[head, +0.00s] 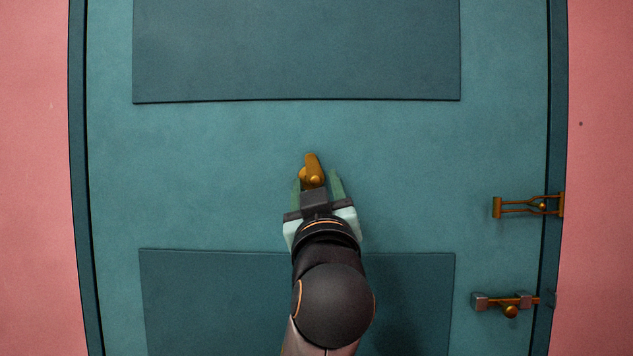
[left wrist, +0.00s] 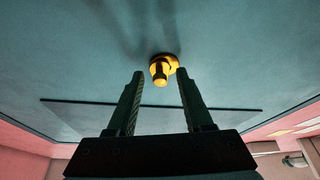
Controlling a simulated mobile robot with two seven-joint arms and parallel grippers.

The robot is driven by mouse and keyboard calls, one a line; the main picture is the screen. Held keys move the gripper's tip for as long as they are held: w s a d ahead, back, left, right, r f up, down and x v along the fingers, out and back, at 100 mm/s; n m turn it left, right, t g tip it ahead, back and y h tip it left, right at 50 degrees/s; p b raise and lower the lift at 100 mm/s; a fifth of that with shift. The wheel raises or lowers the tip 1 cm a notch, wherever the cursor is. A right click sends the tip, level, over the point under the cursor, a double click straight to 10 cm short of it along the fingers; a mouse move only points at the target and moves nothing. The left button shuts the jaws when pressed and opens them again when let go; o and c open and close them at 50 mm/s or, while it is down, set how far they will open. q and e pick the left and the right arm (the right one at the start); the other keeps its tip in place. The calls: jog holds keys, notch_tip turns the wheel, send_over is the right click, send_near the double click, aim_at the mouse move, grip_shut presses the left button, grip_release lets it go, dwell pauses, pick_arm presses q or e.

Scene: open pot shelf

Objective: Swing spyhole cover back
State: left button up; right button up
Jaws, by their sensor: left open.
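The brass spyhole with its cover (head: 313,165) sits on the middle of the teal door. In the head view the cover shows as a narrow brass piece pointing up, leaning slightly left, with a rounded brass part at its lower end. My left gripper (head: 314,176) is open, its two fingers either side of the brass piece in this view. In the left wrist view the brass fitting (left wrist: 162,67) shows beyond and between the open fingertips (left wrist: 160,74); I see no clear contact. The gripper hides the door just below the spyhole. My right gripper is not in view.
The door (head: 200,190) has a raised panel above (head: 296,50) and one below (head: 210,300). A brass door guard (head: 515,207) and a sliding bolt (head: 510,303) sit at the door's right edge. Pink walls flank the frame. The door around the spyhole is clear.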

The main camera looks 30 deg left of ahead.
pick_arm(q)
grip_shut()
dwell(0.4)
